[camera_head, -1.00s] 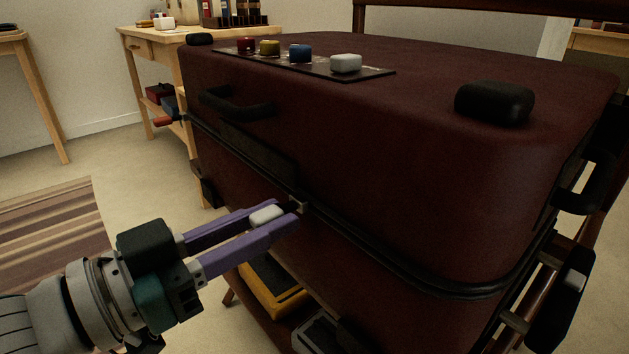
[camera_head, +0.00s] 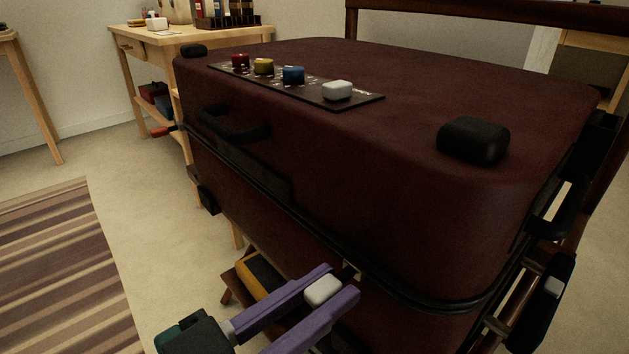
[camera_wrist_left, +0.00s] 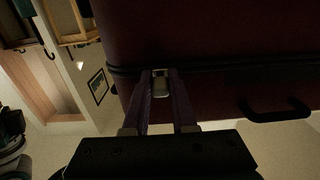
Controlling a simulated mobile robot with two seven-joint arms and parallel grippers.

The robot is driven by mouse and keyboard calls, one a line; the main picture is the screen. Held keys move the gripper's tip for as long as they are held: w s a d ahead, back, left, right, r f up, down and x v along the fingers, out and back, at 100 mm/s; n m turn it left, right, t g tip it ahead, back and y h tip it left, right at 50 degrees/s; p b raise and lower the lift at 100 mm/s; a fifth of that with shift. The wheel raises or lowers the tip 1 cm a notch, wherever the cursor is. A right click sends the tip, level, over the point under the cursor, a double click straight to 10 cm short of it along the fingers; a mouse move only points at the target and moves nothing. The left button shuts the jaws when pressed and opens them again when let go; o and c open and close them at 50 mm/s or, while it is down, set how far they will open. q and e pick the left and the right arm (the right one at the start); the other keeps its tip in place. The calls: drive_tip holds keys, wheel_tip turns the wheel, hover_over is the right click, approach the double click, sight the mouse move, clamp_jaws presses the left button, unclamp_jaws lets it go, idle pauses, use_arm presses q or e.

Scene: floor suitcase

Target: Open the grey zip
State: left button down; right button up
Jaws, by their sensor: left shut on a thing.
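A large dark red suitcase (camera_head: 380,170) has a black zip line (camera_head: 300,232) running around its side. My left gripper (camera_head: 335,290), with purple fingers, is shut on the grey zip pull (camera_head: 323,291) at the front side of the suitcase. The grey pull also shows between the fingers in the left wrist view (camera_wrist_left: 161,86), next to the zip line. A red zip pull (camera_head: 160,131) sticks out at the far left end of the suitcase. My right gripper is not in view.
A panel (camera_head: 300,85) with red, yellow, blue and white knobs lies on the suitcase top. A black handle (camera_head: 232,127) juts from the front side. A wooden table (camera_head: 150,45) stands behind left. A striped rug (camera_head: 65,270) and open floor lie left.

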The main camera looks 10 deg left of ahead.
use_arm(q)
drive_tip(key=s+d, duration=0.1)
drive_tip(key=d, duration=0.1)
drive_tip(key=s+d, duration=0.2)
drive_tip(key=shift+s+d, duration=0.15)
drive_tip(key=shift+s, duration=0.05)
drive_tip(key=c, duration=1.1)
unclamp_jaws()
drive_tip(key=o, duration=0.4)
drive_tip(key=shift+s+d, duration=0.1)
drive_tip(key=shift+p, duration=0.3)
drive_tip(key=p, duration=0.2)
approach(411, 303)
drive_tip(key=v, duration=0.5)
drive_tip(key=shift+s, duration=0.1)
